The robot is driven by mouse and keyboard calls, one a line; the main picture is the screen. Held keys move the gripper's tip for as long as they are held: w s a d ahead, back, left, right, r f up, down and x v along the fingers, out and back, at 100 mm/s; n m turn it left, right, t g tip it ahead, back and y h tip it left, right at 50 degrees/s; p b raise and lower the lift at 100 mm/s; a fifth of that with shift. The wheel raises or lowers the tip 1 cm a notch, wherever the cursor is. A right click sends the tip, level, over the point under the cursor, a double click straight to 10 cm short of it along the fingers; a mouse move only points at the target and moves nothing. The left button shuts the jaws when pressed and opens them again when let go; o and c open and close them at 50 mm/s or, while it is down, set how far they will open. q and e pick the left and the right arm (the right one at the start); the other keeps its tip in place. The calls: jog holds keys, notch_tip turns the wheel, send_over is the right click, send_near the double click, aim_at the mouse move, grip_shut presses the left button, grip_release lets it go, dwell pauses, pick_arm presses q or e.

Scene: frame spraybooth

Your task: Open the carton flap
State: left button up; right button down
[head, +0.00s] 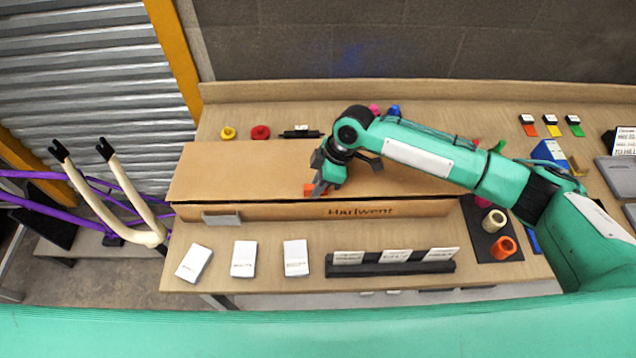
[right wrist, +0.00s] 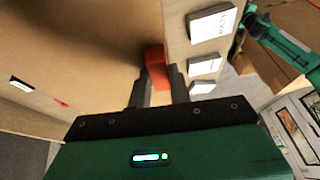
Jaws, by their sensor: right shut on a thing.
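The long brown carton (head: 260,211), marked "Harlwent" on its front, lies across the bench with its broad flap (head: 240,170) on top. The flap looks lowered, with a narrow dark gap along its front edge. An orange tab (head: 309,190) sits at that edge near the carton's middle. My right gripper (head: 322,189) is shut on the tab from above. In the right wrist view the tab (right wrist: 156,66) shows between the two fingers (right wrist: 157,88). A small teal and dark arm part at the upper right there may be my left arm; its jaws are unclear.
White cards (head: 243,259) and a black card holder (head: 390,265) lie in front of the carton. Yellow (head: 228,133) and red (head: 260,132) knobs stand behind it. Orange (head: 503,247) and cream rolls are at the right. A purple frame (head: 110,195) stands left of the bench.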

jog(key=shift+w+r+g+p, duration=0.25)
jog(key=shift+r+g+p, duration=0.15)
jog(key=shift+r, duration=0.2)
jog(key=shift+w+r+g+p, duration=0.3)
jog(key=shift+r+p, duration=0.1)
jog(key=shift+r, duration=0.25)
jog(key=shift+w+r+g+p, duration=0.3)
jog(key=shift+r+p, duration=0.15)
jog(key=shift+r, duration=0.1)
jog(key=shift+w+r+m+g, duration=0.2)
jog(key=shift+r+m+g, duration=0.1)
jog(key=shift+r, duration=0.15)
jog(key=shift+w+r, duration=0.1)
jog(key=shift+w+r+g+p, duration=0.35)
jog(key=shift+w+r+g, duration=0.35)
jog(key=shift+r, duration=0.2)
